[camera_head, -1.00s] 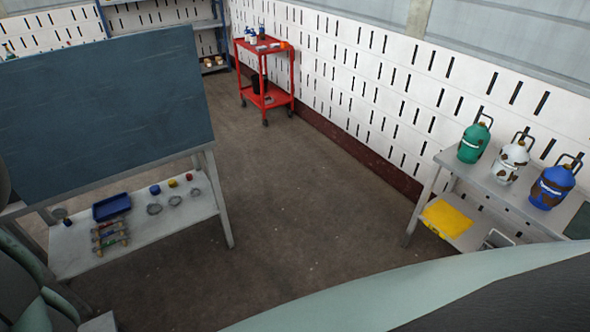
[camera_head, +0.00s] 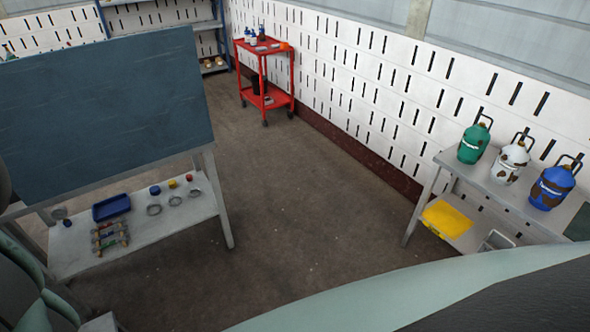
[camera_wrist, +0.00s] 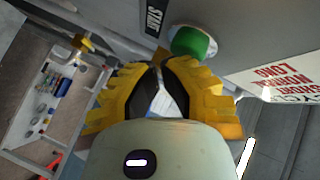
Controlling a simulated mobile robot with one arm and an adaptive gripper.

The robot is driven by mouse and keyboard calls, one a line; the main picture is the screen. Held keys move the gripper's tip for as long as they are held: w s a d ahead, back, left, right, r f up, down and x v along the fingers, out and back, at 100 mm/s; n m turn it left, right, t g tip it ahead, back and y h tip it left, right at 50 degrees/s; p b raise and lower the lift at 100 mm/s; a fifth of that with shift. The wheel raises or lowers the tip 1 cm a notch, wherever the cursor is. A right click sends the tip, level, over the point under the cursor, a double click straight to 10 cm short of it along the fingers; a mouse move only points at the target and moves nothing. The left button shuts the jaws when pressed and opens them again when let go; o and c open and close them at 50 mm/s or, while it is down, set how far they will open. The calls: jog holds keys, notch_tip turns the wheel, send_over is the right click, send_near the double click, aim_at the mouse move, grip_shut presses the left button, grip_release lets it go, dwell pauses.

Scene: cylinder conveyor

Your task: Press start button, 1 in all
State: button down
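The green start button (camera_wrist: 190,42), with a pale collar, sits on a grey panel at the top of the wrist view. A black START label (camera_wrist: 153,17) is to its left. My gripper (camera_wrist: 161,66) has yellow fingers with black pads. Its tips are together with nothing held between them, and a small gap shows farther back between the pads. The tips appear just below and left of the button; I cannot tell whether they touch it. Neither the button nor my gripper shows in the head view.
A white sign with red lettering (camera_wrist: 280,75) is right of the button. The head view shows a dark board over a bench shelf (camera_head: 75,245), a red cart (camera_head: 265,75) and a side table (camera_head: 452,165) with several gas canisters. The floor between is clear.

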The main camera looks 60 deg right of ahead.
jog(key=shift+s+d, duration=0.15)
jog(key=shift+d, duration=0.5)
jog(key=shift+s+d+r+p, duration=0.1)
jog(key=shift+d+p, duration=0.05)
jog(key=shift+p, duration=0.15)
jog(key=shift+s+d+p, duration=0.15)
jog(key=shift+s+d, duration=0.15)
jog(key=shift+d, duration=0.4)
jog(key=shift+s+d+p, duration=0.15)
jog(key=shift+s+d, duration=0.2)
jog(key=shift+d, duration=0.35)
jog(key=shift+s+d+p, duration=0.15)
jog(key=shift+s+d, duration=0.15)
jog(key=shift+d, duration=0.4)
jog(key=shift+d, duration=0.1)
